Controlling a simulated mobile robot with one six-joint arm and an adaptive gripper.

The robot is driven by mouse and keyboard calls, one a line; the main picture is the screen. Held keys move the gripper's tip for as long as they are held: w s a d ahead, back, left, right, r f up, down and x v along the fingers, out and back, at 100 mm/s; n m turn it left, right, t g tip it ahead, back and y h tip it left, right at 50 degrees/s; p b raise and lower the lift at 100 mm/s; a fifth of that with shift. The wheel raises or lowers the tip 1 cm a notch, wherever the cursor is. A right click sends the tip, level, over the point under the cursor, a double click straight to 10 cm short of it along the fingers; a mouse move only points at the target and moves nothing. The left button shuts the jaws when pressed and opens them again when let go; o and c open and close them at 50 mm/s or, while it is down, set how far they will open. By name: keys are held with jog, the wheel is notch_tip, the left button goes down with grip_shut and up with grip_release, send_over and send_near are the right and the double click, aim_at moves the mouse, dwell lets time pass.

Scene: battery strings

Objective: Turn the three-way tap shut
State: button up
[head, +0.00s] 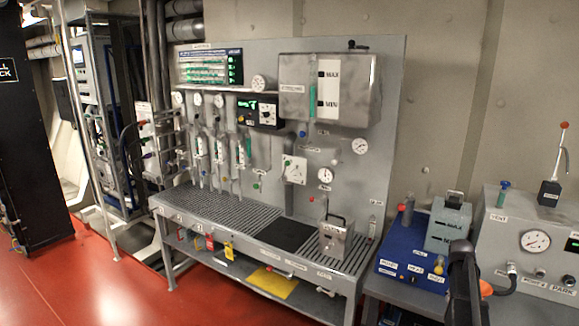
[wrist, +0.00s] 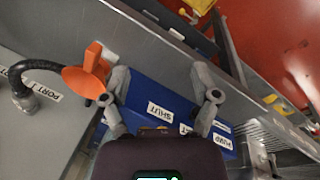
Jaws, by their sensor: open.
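The three-way tap's orange handle (wrist: 86,80) shows at the left in the wrist view, with a flat lobe and an upright tab. A small orange part (head: 486,288) shows beside my dark arm end in the head view. My gripper (wrist: 160,82) is open and empty, its fingers spread over the blue box (wrist: 148,88). The handle lies just outside the left finger, not between the fingers; I cannot tell whether they touch. A white SHUT label (wrist: 170,114) on the blue box shows between the fingers. The tap's body is mostly hidden.
A black hose (wrist: 30,72) curves to a fitting near a PORT label. A grey panel (head: 530,240) with a gauge and a red-tipped lever stands right. A grey box (head: 448,222) sits on the blue box. The red floor (head: 100,285) is open at the left.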

jog(key=s+a, duration=0.6)
jog(key=a, duration=0.6)
jog(key=s+a+y, duration=0.1)
jog(key=s+a, duration=0.5)
jog(key=a, duration=0.7)
jog(key=s+a+y, duration=0.1)
jog(key=s+a, duration=0.5)
jog(key=a, duration=0.6)
jog(key=shift+a+f, duration=0.2)
jog(key=shift+a, duration=0.15)
jog(key=shift+s, duration=0.1)
jog(key=c, duration=0.3)
jog(key=shift+d, duration=0.1)
